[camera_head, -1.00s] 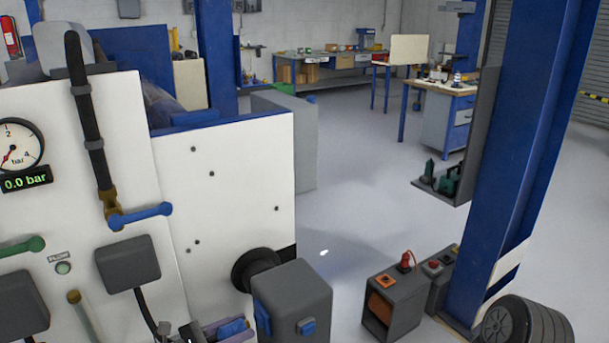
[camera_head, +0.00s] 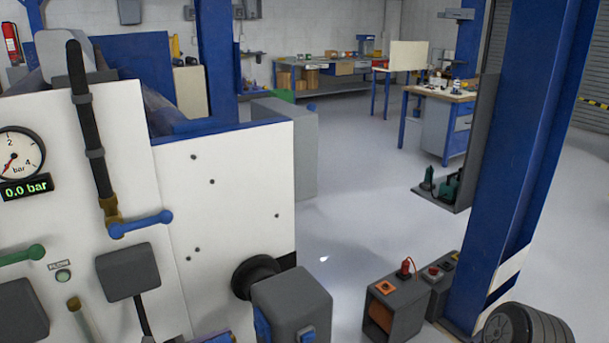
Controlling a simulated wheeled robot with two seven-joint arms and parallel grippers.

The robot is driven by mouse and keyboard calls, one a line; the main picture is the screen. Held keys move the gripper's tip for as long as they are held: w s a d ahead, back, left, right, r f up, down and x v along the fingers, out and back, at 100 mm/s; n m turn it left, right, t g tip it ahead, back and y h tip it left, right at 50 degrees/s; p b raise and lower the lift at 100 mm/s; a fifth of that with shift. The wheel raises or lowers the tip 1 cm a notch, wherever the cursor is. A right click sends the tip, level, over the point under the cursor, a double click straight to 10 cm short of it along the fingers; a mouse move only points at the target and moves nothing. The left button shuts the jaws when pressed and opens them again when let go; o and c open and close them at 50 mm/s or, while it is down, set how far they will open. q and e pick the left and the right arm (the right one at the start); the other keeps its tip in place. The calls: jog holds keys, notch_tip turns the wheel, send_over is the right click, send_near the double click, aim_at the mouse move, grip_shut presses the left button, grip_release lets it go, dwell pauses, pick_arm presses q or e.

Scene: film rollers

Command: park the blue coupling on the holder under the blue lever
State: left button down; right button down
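The blue lever (camera_head: 141,223) sticks out to the right from a brass fitting (camera_head: 111,209) on the white panel, at the lower end of a black hose. Below it a dark grey box-shaped block (camera_head: 128,272) is fixed to the panel, with a black hose or cable running down from it. I cannot tell whether this block is the holder. I cannot make out the blue coupling for certain; only a sliver of a blue part (camera_head: 212,338) shows at the bottom edge. Neither of my grippers can be made out.
A pressure gauge (camera_head: 18,158) and a 0.0 bar display (camera_head: 27,187) sit at left, above a green lever (camera_head: 22,255). A grey machine housing (camera_head: 290,300) stands at the bottom middle. A blue column (camera_head: 520,150) stands at right.

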dwell(0.6)
pick_arm(q)
jog(key=shift+w+d+r+y, duration=0.1)
jog(key=shift+d+r+y, duration=0.1)
jog(key=shift+d+y, duration=0.1)
jog(key=g, duration=0.1)
jog(key=d+r+y, duration=0.1)
jog(key=d+g, duration=0.1)
jog(key=shift+w+d+r+m+g, duration=0.1)
jog(key=shift+w+r+m+g, duration=0.2)
jog(key=shift+m, duration=0.1)
jog(key=s+a+f+m+g+y, duration=0.2)
jog(key=s+f+m+g+y, duration=0.35)
jog(key=f+m+g, duration=0.35)
jog(key=w+a+f+m+t+y, duration=0.1)
jog(key=a+m+y, duration=0.3)
jog(key=a, duration=0.6)
jog(key=w+a+f+m+t+y, duration=0.1)
jog(key=a+m+y, duration=0.3)
jog(key=a, duration=0.6)
jog(key=shift+w+a, duration=0.25)
jog(key=shift+w, duration=0.55)
